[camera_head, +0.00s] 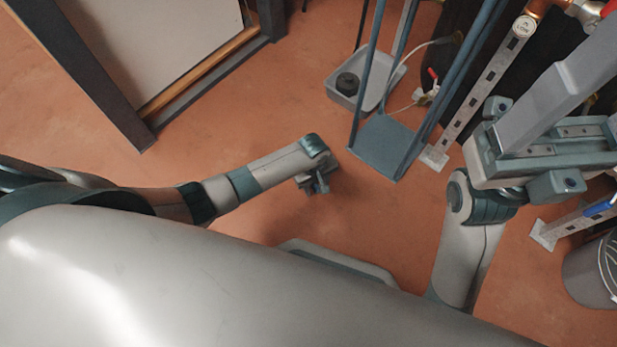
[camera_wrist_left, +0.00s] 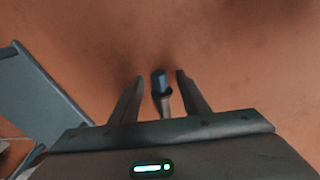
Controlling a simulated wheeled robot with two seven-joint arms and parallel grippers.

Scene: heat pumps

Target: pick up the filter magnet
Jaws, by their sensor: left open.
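My left gripper (camera_head: 318,186) is low over the orange floor near the middle of the head view. In the left wrist view its two fingers (camera_wrist_left: 160,95) are apart, pointing away from the camera. A small dark rod with a blue-grey end (camera_wrist_left: 159,80), which looks like the filter magnet, shows between them with a gap on each side. I cannot tell how deep between the fingers it is. In the head view the magnet is hard to separate from the gripper. My right arm (camera_head: 468,250) is at the right, and its gripper cannot be made out clearly.
A blue-grey metal frame with a flat plate (camera_head: 388,146) stands just right of my left gripper. Behind it a grey tray (camera_head: 386,92) holds a black round part (camera_head: 347,84). Perforated posts (camera_head: 487,84) and a bucket (camera_head: 590,275) stand at the right.

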